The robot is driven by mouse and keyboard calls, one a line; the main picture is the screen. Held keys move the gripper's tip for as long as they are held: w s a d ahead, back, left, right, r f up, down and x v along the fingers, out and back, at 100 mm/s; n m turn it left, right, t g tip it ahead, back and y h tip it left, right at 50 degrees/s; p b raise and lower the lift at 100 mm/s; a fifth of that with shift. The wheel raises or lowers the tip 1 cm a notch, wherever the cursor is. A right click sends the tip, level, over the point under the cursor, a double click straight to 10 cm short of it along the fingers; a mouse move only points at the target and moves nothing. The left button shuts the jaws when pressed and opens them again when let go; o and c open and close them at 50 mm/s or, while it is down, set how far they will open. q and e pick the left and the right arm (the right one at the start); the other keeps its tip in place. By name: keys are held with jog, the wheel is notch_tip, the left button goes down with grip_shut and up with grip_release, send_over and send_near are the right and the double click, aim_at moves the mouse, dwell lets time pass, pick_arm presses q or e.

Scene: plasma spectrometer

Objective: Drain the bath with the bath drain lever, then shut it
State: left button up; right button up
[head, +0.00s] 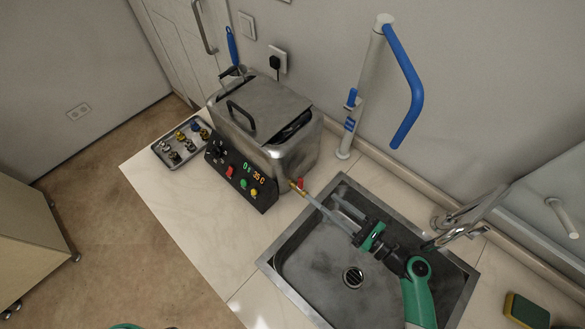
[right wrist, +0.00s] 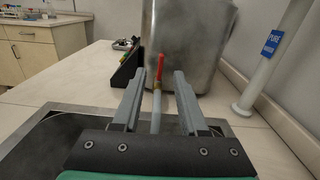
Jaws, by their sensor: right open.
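The metal bath (head: 293,153) stands on the counter; its side also fills the upper middle of the right wrist view (right wrist: 190,45). The red drain lever (head: 299,184) sits on a brass valve low on the bath's sink-facing side. In the right wrist view the lever (right wrist: 160,67) points up, with a grey outlet tube (right wrist: 156,120) below it. My right gripper (head: 334,207) reaches over the sink toward the valve. Its open fingers (right wrist: 160,80) show on either side of the lever and tube, without visible grip. My left gripper is not in view.
The sink (head: 310,275) lies under my right arm, with a tap (head: 462,228) behind it. A tray of fittings (head: 165,152) and a control panel (head: 238,180) are left of the bath. A sponge (head: 527,310) lies at lower right.

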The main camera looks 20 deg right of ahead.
aim_at(303, 182)
jog(key=shift+w+f, duration=0.35)
jog(key=shift+w, duration=0.45)
jog(key=shift+s, duration=0.15)
jog(key=shift+a+f, duration=0.15)
jog(key=shift+a, duration=0.1)
jog(key=b+x, duration=0.2)
jog(key=x, duration=0.9)
jog(key=shift+d, duration=0.1)
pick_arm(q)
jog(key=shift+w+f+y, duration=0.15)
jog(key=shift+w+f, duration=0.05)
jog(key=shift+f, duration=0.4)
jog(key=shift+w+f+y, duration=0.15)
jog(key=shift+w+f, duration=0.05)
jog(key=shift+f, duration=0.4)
pick_arm(e)
grip_shut()
